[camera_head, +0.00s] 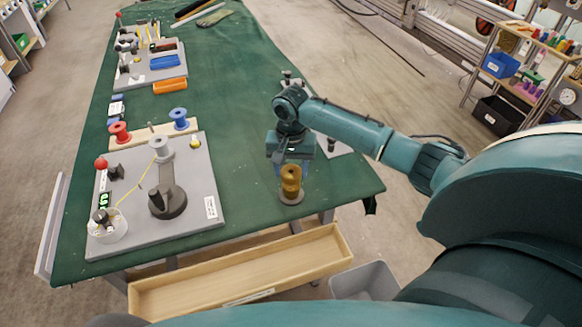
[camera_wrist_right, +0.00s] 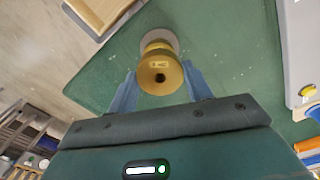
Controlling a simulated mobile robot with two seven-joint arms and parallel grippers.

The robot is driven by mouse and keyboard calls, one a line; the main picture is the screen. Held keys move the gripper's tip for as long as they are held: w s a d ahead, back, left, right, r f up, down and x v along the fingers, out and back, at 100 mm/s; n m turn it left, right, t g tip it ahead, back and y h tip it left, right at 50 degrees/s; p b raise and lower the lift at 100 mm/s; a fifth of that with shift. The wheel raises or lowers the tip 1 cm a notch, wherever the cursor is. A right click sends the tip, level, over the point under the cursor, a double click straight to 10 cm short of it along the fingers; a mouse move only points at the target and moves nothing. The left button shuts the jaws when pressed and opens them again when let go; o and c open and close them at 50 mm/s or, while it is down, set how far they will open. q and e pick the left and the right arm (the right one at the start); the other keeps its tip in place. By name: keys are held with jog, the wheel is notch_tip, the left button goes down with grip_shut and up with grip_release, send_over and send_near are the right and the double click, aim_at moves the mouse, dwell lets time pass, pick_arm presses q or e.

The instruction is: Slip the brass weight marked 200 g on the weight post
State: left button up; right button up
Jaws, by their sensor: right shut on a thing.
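My right gripper (camera_head: 284,166) points down near the right front of the green table and is shut on a brass weight (camera_head: 291,173). In the right wrist view the weight (camera_wrist_right: 161,76) sits between the two blue fingers, with a small dark hole in its face. Its marking is too small to read. More brass shows just beyond it, above a round grey disc (camera_head: 291,198) on the table. I cannot tell whether these brass parts are separate or touching. I cannot make out the weight post for certain. My left gripper is not in view.
A grey board (camera_head: 205,222) with spools and a dark round stand lies at the left. A pale plate (camera_head: 339,150) lies behind my gripper, partly hidden. A wooden drawer (camera_head: 245,272) sticks out below the front edge. The middle of the green table (camera_head: 235,105) is clear.

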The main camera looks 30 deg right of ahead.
jog(key=shift+f, duration=0.45)
dwell(0.4)
jog(key=o, duration=1.6)
jog(key=shift+c, duration=0.2)
jog(key=shift+r, duration=3)
